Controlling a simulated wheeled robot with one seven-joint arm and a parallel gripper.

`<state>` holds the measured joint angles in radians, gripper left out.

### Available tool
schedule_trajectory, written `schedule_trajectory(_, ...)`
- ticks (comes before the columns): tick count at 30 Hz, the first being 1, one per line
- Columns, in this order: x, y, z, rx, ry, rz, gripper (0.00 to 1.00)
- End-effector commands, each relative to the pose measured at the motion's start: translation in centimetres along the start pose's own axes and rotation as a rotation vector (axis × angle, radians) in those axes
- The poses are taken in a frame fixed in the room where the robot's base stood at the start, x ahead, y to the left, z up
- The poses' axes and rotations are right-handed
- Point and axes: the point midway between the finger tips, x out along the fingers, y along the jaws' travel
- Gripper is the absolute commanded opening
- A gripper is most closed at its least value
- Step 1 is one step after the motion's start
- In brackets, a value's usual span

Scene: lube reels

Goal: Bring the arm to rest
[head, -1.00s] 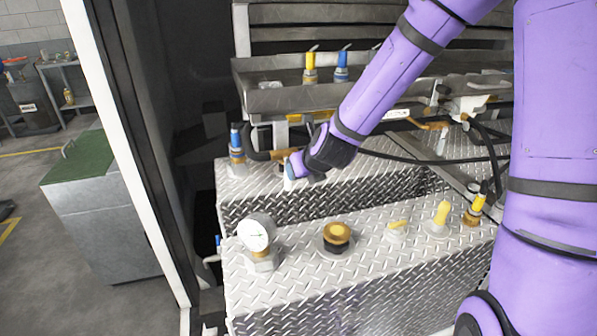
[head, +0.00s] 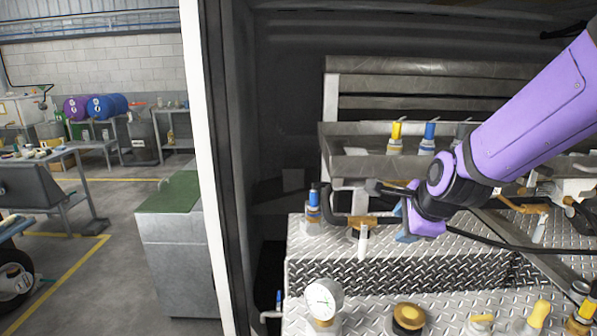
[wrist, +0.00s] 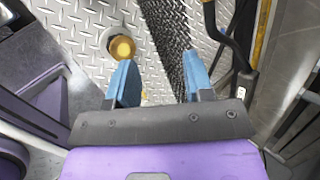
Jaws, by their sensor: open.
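My purple arm (head: 525,115) reaches in from the right in the head view, over the diamond-plate bench. My gripper (head: 405,235) hangs above the upper plate step, to the right of a white-handled valve (head: 361,240). In the wrist view the two blue fingers of my gripper (wrist: 155,85) stand wide apart with nothing between them. Below them are the diamond plate and a brass cap (wrist: 122,48). In the head view the fingertips are partly hidden by the wrist.
A pressure gauge (head: 324,301) and a brass cap (head: 408,318) stand on the lower plate step. A blue-topped fitting (head: 313,207) is at the left. Yellow and blue fittings stand in the metal tray (head: 360,168) behind. A black hose crosses at right. A white door post (head: 207,170) stands left.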

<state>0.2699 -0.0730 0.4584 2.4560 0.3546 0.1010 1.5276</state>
Motion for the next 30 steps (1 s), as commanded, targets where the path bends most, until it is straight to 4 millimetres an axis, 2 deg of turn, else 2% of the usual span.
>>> schedule_trajectory(1, -1.7, 0.1, -0.1, -0.109, 0.009, 0.003, 0.47)
schedule_trajectory(8, -8.4, 1.8, -1.5, -0.608, 0.043, 0.064, 0.47)
schedule_trajectory(18, -18.2, 6.2, -4.6, -1.28, 0.034, 0.172, 0.47)
schedule_trajectory(24, -22.1, 9.0, -6.5, -1.568, -0.005, 0.222, 0.47)
schedule_trajectory(30, -23.5, 10.2, -7.3, -1.685, -0.03, 0.244, 0.47)
